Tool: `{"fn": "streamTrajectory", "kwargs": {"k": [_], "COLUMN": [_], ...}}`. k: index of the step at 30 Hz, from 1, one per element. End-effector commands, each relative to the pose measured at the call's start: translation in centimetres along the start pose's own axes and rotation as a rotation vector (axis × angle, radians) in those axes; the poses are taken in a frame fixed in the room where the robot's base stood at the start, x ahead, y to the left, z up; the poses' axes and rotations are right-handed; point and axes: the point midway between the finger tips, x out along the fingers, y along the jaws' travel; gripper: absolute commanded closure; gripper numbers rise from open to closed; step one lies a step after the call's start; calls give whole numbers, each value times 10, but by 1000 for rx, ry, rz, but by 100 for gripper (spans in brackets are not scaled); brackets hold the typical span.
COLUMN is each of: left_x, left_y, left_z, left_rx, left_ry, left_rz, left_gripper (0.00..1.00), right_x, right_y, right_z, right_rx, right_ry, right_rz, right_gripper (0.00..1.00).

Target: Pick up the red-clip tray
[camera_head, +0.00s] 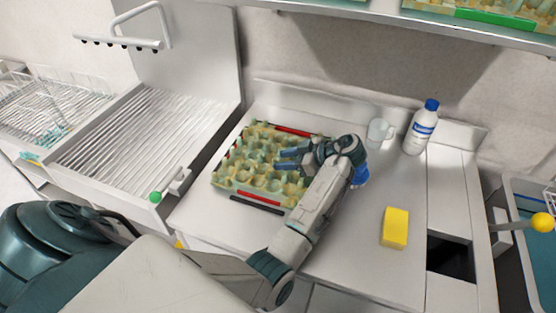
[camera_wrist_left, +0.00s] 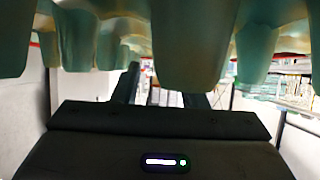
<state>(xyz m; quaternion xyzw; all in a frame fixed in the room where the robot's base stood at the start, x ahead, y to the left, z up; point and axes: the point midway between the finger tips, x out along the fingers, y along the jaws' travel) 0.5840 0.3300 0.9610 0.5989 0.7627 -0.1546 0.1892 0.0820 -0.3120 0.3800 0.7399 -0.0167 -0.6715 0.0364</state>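The red-clip tray (camera_head: 232,187) is a pale green and tan egg tray on the white counter. Red strips (camera_head: 292,131) show along its far, left and near edges. My left gripper (camera_head: 288,156) reaches in over the tray's right part, fingers pointing left. In the left wrist view its two dark fingers (camera_wrist_left: 162,92) stand apart, with no object visible between them. The tray's cups (camera_wrist_left: 185,40) fill the top of that view, close to the fingers. The gripper hides the tray's right edge in the head view; contact cannot be told. My right gripper is not in view.
A yellow sponge (camera_head: 395,228), a blue-capped bottle (camera_head: 421,127) and a clear cup (camera_head: 379,132) stand on the counter to the right. A black bar (camera_head: 257,205) lies along the tray's near side. A shelf (camera_head: 400,20) above holds more trays, one with a green strip (camera_head: 492,17).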

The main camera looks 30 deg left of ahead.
Motion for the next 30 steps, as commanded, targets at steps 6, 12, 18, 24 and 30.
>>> {"fn": "streamTrajectory", "kwargs": {"k": [6,12,18,24,30], "left_x": [21,23,23,22,20], "left_y": [0,0,0,0,1], "left_z": [-2,-1,-2,-2,-5], "left_rx": [-2,-5,-5,-6,-8], "left_ry": [-2,-4,-5,-5,-6], "left_rz": [2,4,4,5,6], "left_gripper": [61,61,91,100,100], "right_x": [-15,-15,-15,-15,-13], "right_y": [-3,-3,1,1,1], "right_z": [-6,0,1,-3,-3], "right_rx": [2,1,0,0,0], "right_ry": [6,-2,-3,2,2], "right_rz": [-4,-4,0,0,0], "right_gripper": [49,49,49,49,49]}}
